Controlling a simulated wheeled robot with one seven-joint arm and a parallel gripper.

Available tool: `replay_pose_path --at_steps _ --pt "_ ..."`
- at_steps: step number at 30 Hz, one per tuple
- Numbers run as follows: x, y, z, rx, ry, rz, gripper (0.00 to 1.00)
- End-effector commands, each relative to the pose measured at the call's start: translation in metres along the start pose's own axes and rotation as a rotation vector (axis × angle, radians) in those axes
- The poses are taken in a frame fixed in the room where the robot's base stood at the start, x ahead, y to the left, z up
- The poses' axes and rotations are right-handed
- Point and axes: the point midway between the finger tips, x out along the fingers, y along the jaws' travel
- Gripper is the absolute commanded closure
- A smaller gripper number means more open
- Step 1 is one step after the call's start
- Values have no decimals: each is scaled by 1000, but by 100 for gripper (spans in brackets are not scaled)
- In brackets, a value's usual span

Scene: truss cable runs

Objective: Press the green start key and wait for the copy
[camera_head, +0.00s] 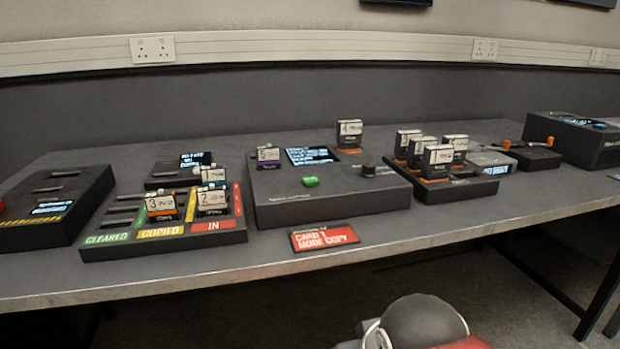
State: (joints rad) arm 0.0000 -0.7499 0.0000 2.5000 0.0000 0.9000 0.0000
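The green start key (310,181) sits on the front top of a dark grey copier box (325,212) in the middle of the bench. A lit display (309,156) with unreadable small text is behind the key. A card (268,157) with a purple label stands in the box at its left. Another card (349,134) with an orange base stands at its back right. A black knob (369,170) is on the right. My gripper is not in view; a rounded grey and red part at the bottom seems to be my arm, apart from the key.
A tray (166,247) marked CLEARED, COPIED and IN holds several cards at left. A rack (455,192) of several cards stands at right. Air above the key is clear.

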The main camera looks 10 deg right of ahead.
Motion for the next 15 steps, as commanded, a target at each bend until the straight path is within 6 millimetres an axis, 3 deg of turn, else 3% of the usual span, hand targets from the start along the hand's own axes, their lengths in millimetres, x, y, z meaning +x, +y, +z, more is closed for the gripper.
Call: replay_pose_path --at_steps 3,15 --pt "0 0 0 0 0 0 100" --pt "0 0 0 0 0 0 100"
